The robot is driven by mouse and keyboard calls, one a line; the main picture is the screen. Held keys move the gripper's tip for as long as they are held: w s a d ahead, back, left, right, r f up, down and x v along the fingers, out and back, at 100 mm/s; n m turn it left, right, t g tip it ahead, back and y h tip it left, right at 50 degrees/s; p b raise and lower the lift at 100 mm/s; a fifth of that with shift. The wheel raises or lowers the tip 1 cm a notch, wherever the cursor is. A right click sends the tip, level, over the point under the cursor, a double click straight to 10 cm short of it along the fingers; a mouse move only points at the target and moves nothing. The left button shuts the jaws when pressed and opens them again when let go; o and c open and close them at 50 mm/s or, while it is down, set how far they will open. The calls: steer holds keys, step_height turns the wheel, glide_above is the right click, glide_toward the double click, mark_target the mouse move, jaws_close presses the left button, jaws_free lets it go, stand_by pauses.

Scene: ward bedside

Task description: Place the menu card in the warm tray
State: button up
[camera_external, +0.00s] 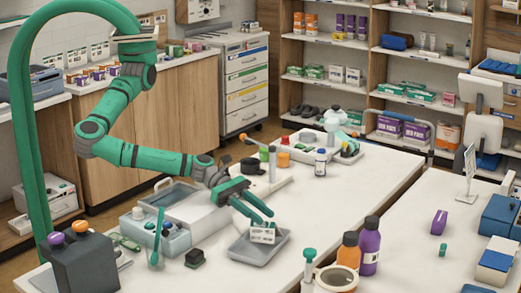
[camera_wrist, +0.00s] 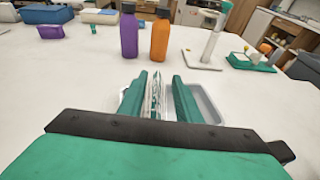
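The menu card (camera_external: 263,236) is a small white card with dark print, standing on edge between the fingers of my gripper (camera_external: 256,215). The warm tray (camera_external: 240,254) is a shallow grey tray on the white table, directly below the card. In the wrist view the fingers (camera_wrist: 158,95) close in on both sides of the upright card (camera_wrist: 155,98), which shows edge-on. The tray's pale rim (camera_wrist: 210,106) shows beyond the right finger. I cannot tell whether the card's lower edge touches the tray floor.
Orange (camera_external: 348,250) and purple (camera_external: 370,245) bottles stand right of the tray, near a green-topped stand (camera_external: 309,265). A grey-white device (camera_external: 160,235) sits further left.

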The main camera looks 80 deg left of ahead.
steer(key=shift+r, duration=0.1)
steer(key=shift+r, duration=0.3)
steer(key=v, duration=1.2)
steer(key=shift+r, duration=0.2)
steer(key=shift+w, duration=0.1)
